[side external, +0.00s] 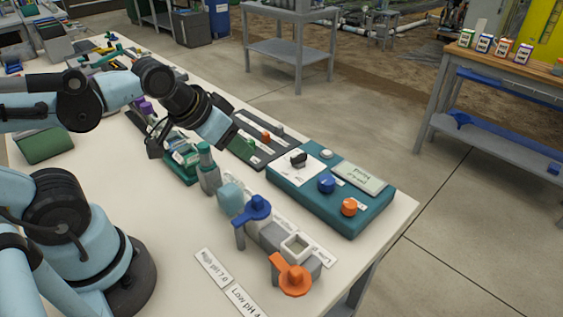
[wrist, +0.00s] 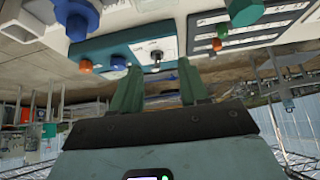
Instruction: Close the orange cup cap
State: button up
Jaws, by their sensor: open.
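The orange cup cap (side external: 292,278) is at the near right of the white table in the side view. It sits low against the near side of a grey cup (side external: 313,270), whose square white mouth (side external: 298,247) shows uncovered. I cannot make out this cap in the wrist view. My gripper (side external: 240,148) is well behind and to the left of the cap, over the dark tray side of the table. In the wrist view its two green fingers (wrist: 158,92) stand apart with nothing between them.
A blue cap (side external: 255,207) is on the row beside the orange one. A teal panel (side external: 375,217) with blue and orange knobs lies behind. A grey-green bottle (side external: 207,168) stands left of the row. Flat labels (side external: 213,268) lie in front; bare table surrounds them.

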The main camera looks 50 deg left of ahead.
jog(key=d+r+m+g+h, duration=0.1)
jog(key=d+r+m+g, duration=0.3)
jog(key=d+m, duration=0.65)
jog(key=m+g+y, duration=0.1)
jog(key=m+g, duration=0.2)
jog(key=m, duration=0.5)
send_near(296, 270)
jog(key=shift+d+f, duration=0.1)
jog(key=shift+f, duration=4.15)
grip_shut()
